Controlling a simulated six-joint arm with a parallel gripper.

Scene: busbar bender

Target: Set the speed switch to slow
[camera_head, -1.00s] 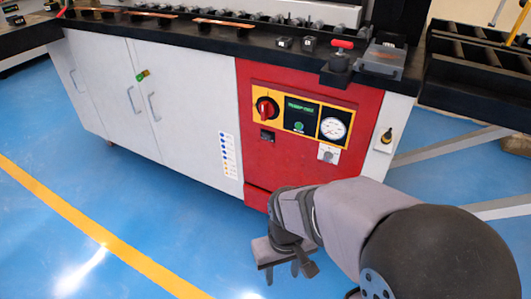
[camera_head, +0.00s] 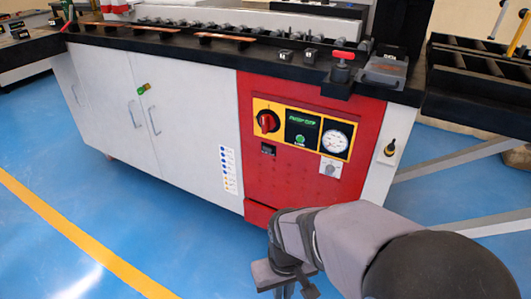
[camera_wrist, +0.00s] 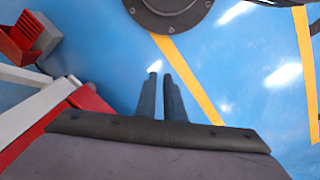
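The red control panel (camera_head: 305,185) is on the front right of the white machine. It carries a red rotary knob (camera_head: 267,121) on a yellow plate, a green-lettered black panel (camera_head: 301,127), a round gauge (camera_head: 335,139) and a small grey knob on a white plate (camera_head: 330,168). The labels are too small to read, so I cannot tell which is the speed switch or its setting. My gripper (camera_head: 284,291) is low in front of the panel, apart from it, pointing down. In the wrist view my gripper (camera_wrist: 160,76) is empty, its fingers parallel with a narrow gap.
A black-handled switch (camera_head: 389,146) is on the white side panel at right. A red-topped clamp (camera_head: 343,62) and a grey block (camera_head: 384,70) stand on the black worktop (camera_head: 200,46). Blue floor (camera_head: 60,210) with a yellow line lies clear at left. A black rack (camera_head: 475,95) is at right.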

